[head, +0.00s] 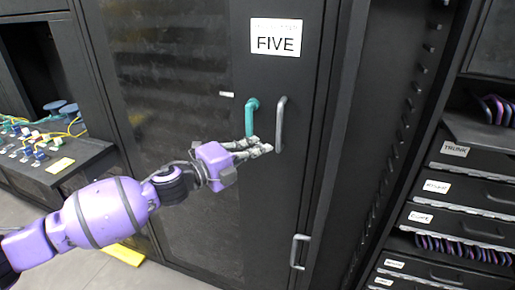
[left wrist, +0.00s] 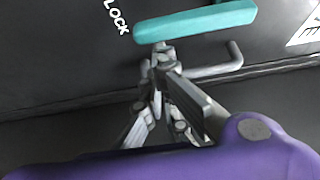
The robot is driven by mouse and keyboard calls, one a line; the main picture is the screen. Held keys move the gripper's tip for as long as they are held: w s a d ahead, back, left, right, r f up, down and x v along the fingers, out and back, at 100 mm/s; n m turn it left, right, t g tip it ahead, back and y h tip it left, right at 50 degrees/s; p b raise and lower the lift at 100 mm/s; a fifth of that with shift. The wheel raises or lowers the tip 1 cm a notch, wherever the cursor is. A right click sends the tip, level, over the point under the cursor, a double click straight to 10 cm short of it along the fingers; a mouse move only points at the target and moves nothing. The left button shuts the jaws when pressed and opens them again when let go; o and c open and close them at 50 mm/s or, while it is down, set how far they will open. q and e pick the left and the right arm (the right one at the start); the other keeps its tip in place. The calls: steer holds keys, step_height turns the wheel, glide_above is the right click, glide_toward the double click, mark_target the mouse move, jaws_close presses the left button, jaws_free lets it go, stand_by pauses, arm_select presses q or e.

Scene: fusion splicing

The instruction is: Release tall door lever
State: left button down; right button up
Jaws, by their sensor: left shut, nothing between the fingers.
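The tall dark cabinet door (head: 170,130) carries a teal lever (head: 251,118), which hangs roughly upright. The teal lever also shows across the top of the left wrist view (left wrist: 200,20). A grey bar handle (head: 280,125) stands just to its right and shows in part in the left wrist view (left wrist: 236,58). My left gripper (head: 268,148) is shut and empty. Its fingertips are at the lower end of the teal lever, close to the grey handle; I cannot tell whether they touch either. My right gripper is not in view.
A white FIVE sign (head: 276,38) is above the handles. A second grey handle (head: 299,251) sits lower on the frame. Labelled drawers (head: 460,195) stand at the right. A bench with cables and small parts (head: 45,140) is at the left. White LOCK lettering (left wrist: 116,15) is beside the lever.

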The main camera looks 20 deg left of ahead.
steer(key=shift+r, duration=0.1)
arm_select(q)
steer(key=shift+a+m+p, duration=0.3)
steer(key=shift+p, duration=0.05)
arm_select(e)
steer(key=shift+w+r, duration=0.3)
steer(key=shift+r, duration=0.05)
